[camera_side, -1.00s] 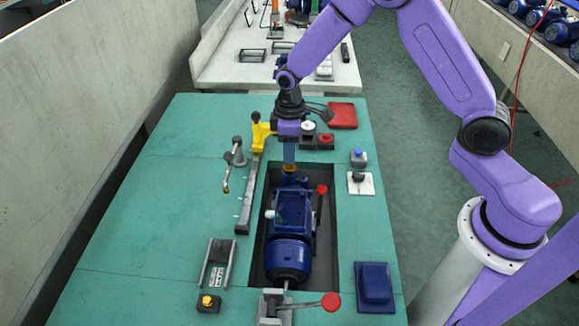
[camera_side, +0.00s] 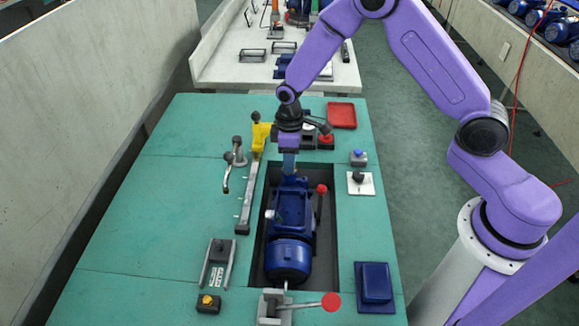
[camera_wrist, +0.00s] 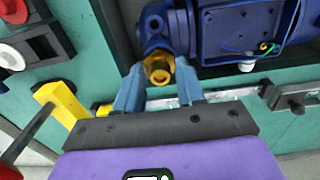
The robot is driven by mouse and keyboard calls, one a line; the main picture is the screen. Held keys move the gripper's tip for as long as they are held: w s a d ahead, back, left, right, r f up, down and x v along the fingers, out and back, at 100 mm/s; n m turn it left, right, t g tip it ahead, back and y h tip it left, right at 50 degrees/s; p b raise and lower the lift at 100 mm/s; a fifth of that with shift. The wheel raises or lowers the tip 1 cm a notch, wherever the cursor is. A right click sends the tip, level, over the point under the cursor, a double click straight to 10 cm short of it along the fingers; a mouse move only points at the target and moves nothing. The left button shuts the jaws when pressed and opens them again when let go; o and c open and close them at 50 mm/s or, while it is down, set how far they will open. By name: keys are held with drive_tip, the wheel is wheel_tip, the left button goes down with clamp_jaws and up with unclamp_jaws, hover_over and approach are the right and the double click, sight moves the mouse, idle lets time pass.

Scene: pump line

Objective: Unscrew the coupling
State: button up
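The brass-yellow hex coupling (camera_wrist: 158,69) sits on the end of the blue pump (camera_wrist: 235,32) in the wrist view. In the side view the pump (camera_side: 292,215) lies in a dark recess of the green bench, and my gripper hides the coupling. My gripper (camera_wrist: 160,66) is open, with one blue-grey finger on each side of the coupling and the fingertips about level with it. A small gap seems to show on both sides. My gripper (camera_side: 289,172) points down at the far end of the pump.
A yellow clamp (camera_side: 260,138) with a metal rail stands close left of my gripper. A red-knobbed lever (camera_side: 321,190) rises right of the pump. A red tray (camera_side: 342,115) and a red-and-black switch box (camera_side: 326,141) lie behind. The bench's left side is mostly clear.

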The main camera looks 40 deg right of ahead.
drive_tip(key=c, duration=0.7)
drive_tip(key=n, duration=0.6)
drive_tip(key=shift+n, duration=0.4)
drive_tip(key=n, duration=0.6)
drive_tip(key=shift+n, duration=0.4)
drive_tip(key=shift+n, duration=0.3)
